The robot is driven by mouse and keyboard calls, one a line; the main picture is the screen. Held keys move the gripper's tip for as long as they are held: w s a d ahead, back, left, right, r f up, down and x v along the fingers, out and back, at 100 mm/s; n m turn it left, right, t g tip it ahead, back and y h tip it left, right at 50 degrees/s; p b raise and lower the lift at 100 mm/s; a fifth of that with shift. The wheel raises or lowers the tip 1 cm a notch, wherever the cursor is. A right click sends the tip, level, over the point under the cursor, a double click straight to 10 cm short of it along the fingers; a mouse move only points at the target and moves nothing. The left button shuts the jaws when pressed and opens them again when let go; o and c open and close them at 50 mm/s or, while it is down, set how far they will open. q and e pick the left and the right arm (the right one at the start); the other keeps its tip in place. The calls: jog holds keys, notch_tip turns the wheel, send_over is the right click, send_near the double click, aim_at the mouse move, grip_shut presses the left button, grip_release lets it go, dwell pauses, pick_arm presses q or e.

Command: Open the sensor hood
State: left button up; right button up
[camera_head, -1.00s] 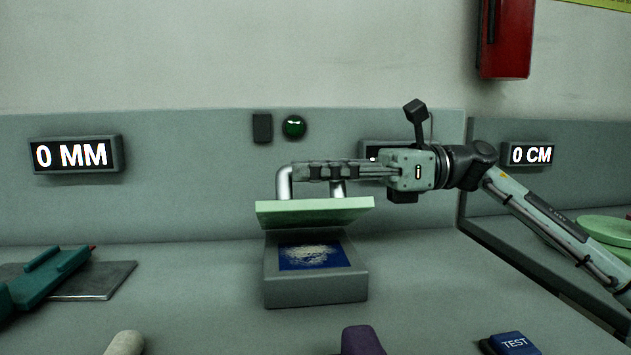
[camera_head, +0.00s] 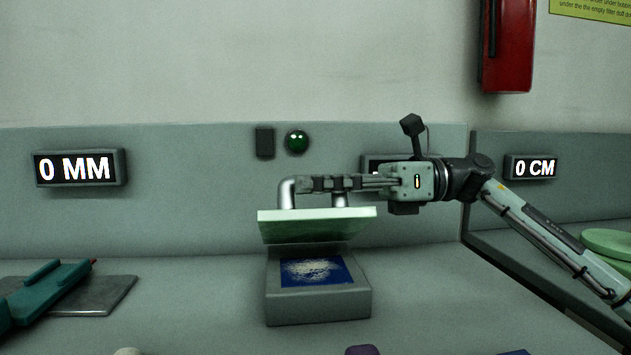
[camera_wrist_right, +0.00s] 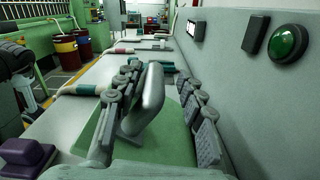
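The sensor hood is a pale green lid (camera_head: 315,227) with a silver U-shaped handle (camera_head: 287,193). It stands raised and tilted above its grey base (camera_head: 318,308), whose blue sensor pad (camera_head: 315,271) with pale grains is uncovered. My right gripper (camera_head: 300,184) reaches in from the right along the handle bar. In the right wrist view, its fingers (camera_wrist_right: 158,72) lie apart on both sides of the handle (camera_wrist_right: 148,100), with green lid visible in a gap on the right. My left gripper is out of view.
A "0 MM" display (camera_head: 75,168), a dark switch (camera_head: 264,142) and a green lamp (camera_head: 297,141) are on the back panel. A teal tool (camera_head: 45,290) lies on a dark plate (camera_head: 100,297) at left. Purple (camera_head: 362,350) and pale objects show at the front edge.

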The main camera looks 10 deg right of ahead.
jog(key=d, duration=1.2)
jog(key=shift+r, duration=0.1)
